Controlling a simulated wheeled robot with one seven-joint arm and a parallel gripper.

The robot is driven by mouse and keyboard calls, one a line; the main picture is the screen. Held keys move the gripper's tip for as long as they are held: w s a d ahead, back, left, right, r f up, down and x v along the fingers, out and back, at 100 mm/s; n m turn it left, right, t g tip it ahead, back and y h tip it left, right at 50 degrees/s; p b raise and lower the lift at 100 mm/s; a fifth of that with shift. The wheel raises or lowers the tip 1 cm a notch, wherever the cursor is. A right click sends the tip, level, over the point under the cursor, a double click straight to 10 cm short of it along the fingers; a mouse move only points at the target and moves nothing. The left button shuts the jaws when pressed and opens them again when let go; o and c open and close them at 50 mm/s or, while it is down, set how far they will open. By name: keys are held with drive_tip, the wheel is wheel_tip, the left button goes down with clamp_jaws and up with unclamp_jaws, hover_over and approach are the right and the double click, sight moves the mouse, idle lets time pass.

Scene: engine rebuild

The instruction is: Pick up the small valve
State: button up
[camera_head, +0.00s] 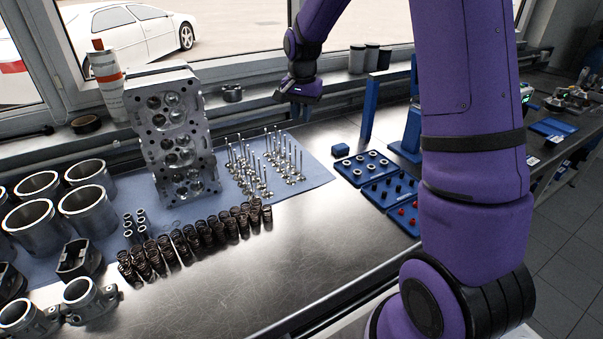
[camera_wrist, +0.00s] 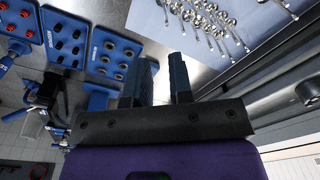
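Several silvery valves (camera_head: 265,165) stand stem-up in rows on a blue mat, right of the cylinder head (camera_head: 178,140). Valves also show at the top right of the wrist view (camera_wrist: 213,18). Their heads differ little in size here, so I cannot tell which is the small one. My gripper (camera_wrist: 162,82) has two dark fingers with a gap between them and nothing held. In the head view my gripper (camera_head: 300,108) hangs above the back of the bench, behind and right of the valves, apart from them. Its fingertips are small and hard to make out there.
Springs (camera_head: 190,240) stand in front of the valves. Cylinder liners (camera_head: 90,212) stand at left. Blue trays (camera_head: 366,168) of small parts lie to the right, near a blue post (camera_head: 370,108). The metal bench front (camera_head: 270,270) is bare. Windows border the back.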

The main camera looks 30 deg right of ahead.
drive_tip(key=shift+m+g, duration=0.3)
drive_tip(key=shift+m, duration=0.4)
drive_tip(key=w+f, duration=0.1)
drive_tip(key=f, duration=0.1)
drive_tip(key=w+d+f, duration=0.1)
drive_tip(key=f, duration=0.1)
drive_tip(key=w+f, duration=0.1)
drive_tip(key=f, duration=0.1)
drive_tip(key=shift+w+d, duration=0.1)
drive_tip(key=shift+d, duration=0.15)
hover_over(301, 175)
wheel_tip(301, 175, down, 11)
drive_tip(key=shift+w+d+r, duration=0.1)
drive_tip(key=shift+w+d, duration=0.05)
drive_tip(key=shift+c, duration=0.2)
clamp_jaws()
